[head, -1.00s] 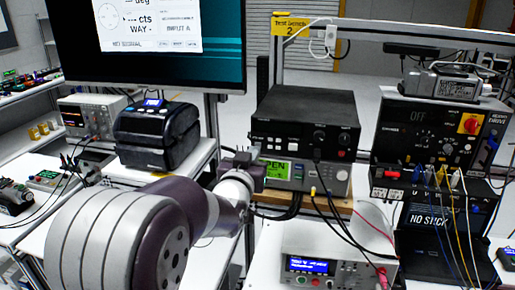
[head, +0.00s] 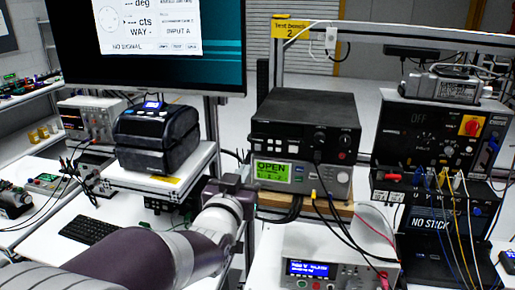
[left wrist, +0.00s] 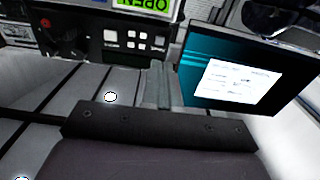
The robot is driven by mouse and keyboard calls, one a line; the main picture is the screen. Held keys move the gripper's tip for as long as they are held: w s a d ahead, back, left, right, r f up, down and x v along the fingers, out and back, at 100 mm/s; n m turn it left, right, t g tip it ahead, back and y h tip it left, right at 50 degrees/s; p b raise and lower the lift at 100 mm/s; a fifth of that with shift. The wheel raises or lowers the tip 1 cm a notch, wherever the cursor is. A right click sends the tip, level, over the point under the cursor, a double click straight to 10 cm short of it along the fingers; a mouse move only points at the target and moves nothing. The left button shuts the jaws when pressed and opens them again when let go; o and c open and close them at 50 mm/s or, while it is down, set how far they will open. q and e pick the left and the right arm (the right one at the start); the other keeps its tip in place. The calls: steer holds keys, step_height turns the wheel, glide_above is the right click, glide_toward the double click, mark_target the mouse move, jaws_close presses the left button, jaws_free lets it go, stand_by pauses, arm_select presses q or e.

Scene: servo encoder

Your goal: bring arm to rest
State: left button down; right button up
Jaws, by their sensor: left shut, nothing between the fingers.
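My left arm comes in from the bottom left of the head view. My left gripper (head: 238,180) is in front of the stacked bench instruments, just left of and below the green "OPEN" display (head: 272,172). In the left wrist view the narrow grey fingers (left wrist: 158,85) are together, with nothing between them. The instrument front and part of the green display show beyond the fingers there. I cannot tell the exact gap between gripper and instruments. My right gripper is not in view.
A monitor (head: 150,75) stands behind. A black label printer (head: 157,138) sits on a shelf at left, with a keyboard (head: 90,230) below. A white power supply (head: 335,262) is front right. A drive unit (head: 440,135) with hanging cables stands at the right.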

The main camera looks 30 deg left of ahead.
arm_select(q)
steer(key=shift+f, duration=0.1)
stand_by(0.4)
steer(key=s+d+f+g+h, duration=0.1)
steer(key=s+d+f+g, duration=0.2)
steer(key=f, duration=0.5)
steer(key=s+d+f+m+g+h, duration=0.1)
steer(key=s+d+f+g+h, duration=0.1)
steer(key=s+f+g, duration=0.4)
steer(key=s+d+f+m+g+h, duration=0.1)
steer(key=s+d+f+g, duration=0.3)
steer(key=f, duration=0.6)
steer(key=s+g, duration=0.1)
steer(key=g, duration=0.1)
steer(key=shift+f+g, duration=0.3)
steer(key=shift+f, duration=0.1)
